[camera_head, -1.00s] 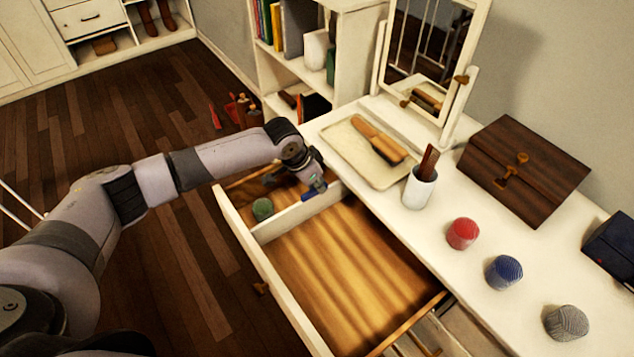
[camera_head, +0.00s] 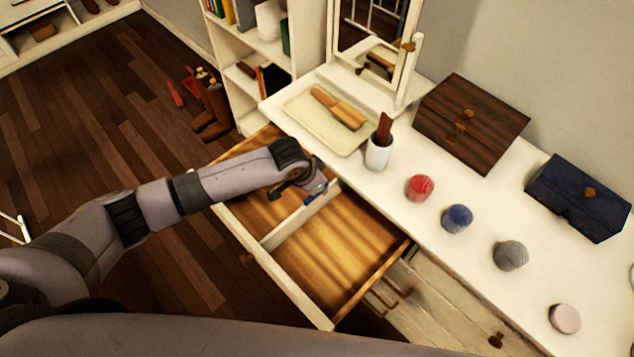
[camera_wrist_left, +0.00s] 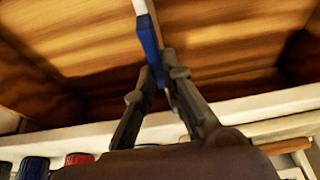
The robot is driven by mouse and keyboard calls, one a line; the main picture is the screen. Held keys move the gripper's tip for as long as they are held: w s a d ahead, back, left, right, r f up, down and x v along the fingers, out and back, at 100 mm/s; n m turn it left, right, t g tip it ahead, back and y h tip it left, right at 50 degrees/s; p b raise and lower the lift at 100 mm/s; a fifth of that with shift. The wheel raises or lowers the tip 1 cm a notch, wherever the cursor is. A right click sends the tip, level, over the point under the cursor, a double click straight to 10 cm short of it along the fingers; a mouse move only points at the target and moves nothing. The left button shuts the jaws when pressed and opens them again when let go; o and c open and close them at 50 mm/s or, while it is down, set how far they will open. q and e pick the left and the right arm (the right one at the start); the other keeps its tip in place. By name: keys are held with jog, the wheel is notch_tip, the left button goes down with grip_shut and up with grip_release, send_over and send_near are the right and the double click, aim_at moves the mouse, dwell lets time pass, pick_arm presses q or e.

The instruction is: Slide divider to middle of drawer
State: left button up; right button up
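The drawer (camera_head: 355,262) is pulled out of the white dresser, with a wooden floor and pale walls. The white divider (camera_head: 288,225) stands upright across it from front to back, left of the drawer's middle. My left gripper (camera_head: 316,192) is at the divider's rear end. In the left wrist view my left gripper (camera_wrist_left: 161,72) has its fingers on both sides of the blue end piece (camera_wrist_left: 149,40) of the divider, closed on it. The arm hides part of the left compartment. My right gripper is out of view.
The dresser top holds a tray (camera_head: 296,117) with a brush, a white cup (camera_head: 378,153), a row of yarn-like rolls, a brown box (camera_head: 472,122) and a blue box (camera_head: 578,196). The drawer's right compartment looks empty.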

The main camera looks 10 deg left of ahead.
pick_arm(q)
jog(key=o, duration=0.4)
jog(key=shift+o, duration=0.2)
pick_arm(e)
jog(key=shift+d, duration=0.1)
pick_arm(q)
jog(key=v, duration=1.2)
jog(key=shift+s+f, duration=0.1)
